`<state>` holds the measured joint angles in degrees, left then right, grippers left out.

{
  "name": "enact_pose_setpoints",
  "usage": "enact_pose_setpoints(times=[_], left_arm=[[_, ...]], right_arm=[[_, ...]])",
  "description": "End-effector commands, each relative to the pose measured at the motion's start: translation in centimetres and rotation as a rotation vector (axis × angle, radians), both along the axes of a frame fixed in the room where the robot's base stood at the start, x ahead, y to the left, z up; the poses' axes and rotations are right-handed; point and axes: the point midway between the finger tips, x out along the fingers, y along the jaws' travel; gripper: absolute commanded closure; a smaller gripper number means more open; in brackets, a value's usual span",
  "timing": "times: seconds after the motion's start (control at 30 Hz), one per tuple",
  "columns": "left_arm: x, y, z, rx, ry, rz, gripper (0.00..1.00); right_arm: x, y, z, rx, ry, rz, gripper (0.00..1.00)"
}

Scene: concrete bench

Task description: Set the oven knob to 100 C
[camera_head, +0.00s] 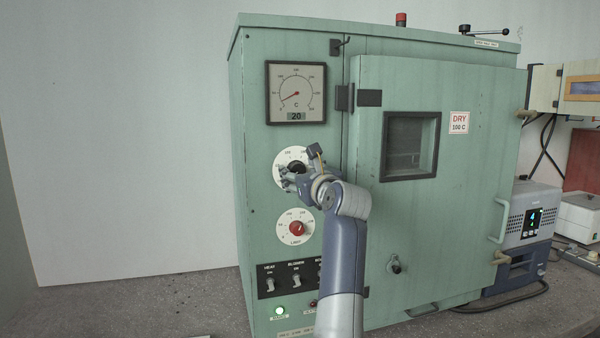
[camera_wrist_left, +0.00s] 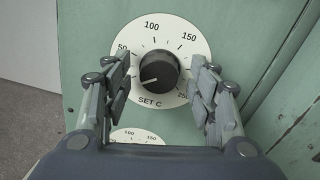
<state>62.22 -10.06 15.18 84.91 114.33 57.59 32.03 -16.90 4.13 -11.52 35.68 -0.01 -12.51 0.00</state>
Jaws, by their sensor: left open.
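The oven's SET C knob (camera_wrist_left: 160,70) is black and sits on a white round dial marked 50, 100, 150 and 250. In the left wrist view its white pointer line points to the lower left, below the 50 mark. My left gripper (camera_wrist_left: 160,84) is open, with one finger on each side of the knob and a gap on both sides. In the head view my left gripper (camera_head: 294,178) is in front of the dial (camera_head: 284,157) and hides part of it and of the knob.
The green oven (camera_head: 455,240) has a gauge (camera_head: 296,92) reading 20 above. A red LIMIT knob (camera_head: 297,228) and several switches (camera_head: 297,280) lie below. A sign (camera_head: 459,122) says DRY 100 C. Other devices stand at the right (camera_head: 530,215).

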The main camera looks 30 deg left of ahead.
Motion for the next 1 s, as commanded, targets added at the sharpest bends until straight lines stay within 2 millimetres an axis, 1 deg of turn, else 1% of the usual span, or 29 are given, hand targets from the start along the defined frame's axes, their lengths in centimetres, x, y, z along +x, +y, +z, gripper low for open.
enact_pose_setpoints(times=[0.07,0.1,0.17,0.2,0.3,0.67,0.87,1.0], left_arm=[[0.0,0.0,0.0,0.0,0.0,0.0,0.46],[0.0,0.0,0.0,0.0,0.0,0.0,0.49],[0.0,0.0,0.0,0.0,0.0,0.001,0.62],[0.0,0.0,0.0,0.0,0.0,0.001,0.71],[0.0,0.0,0.0,0.0,0.0,0.001,0.91],[0.0,0.0,0.1,0.021,0.024,0.0,0.91],[0.0,0.0,0.2,0.085,0.1,0.001,0.91],[0.0,0.0,0.2,0.158,0.185,0.0,0.91]], right_arm=[[-0.8,-0.2,0.0,-0.003,0.012,0.001,1.0],[-1.1,-0.3,-0.1,-0.005,0.016,0.001,1.0],[-1.5,-0.5,-0.1,-0.007,0.022,0.002,1.0],[-1.6,-0.7,-0.1,-0.009,0.025,0.001,1.0],[-1.6,-0.9,-0.1,-0.012,0.024,0.002,1.0],[-0.5,-1.0,0.2,-0.012,0.007,0.002,1.0],[-0.4,-0.9,0.9,-0.012,0.005,0.002,1.0],[-0.4,-0.9,1.6,-0.01,0.005,0.001,1.0]])
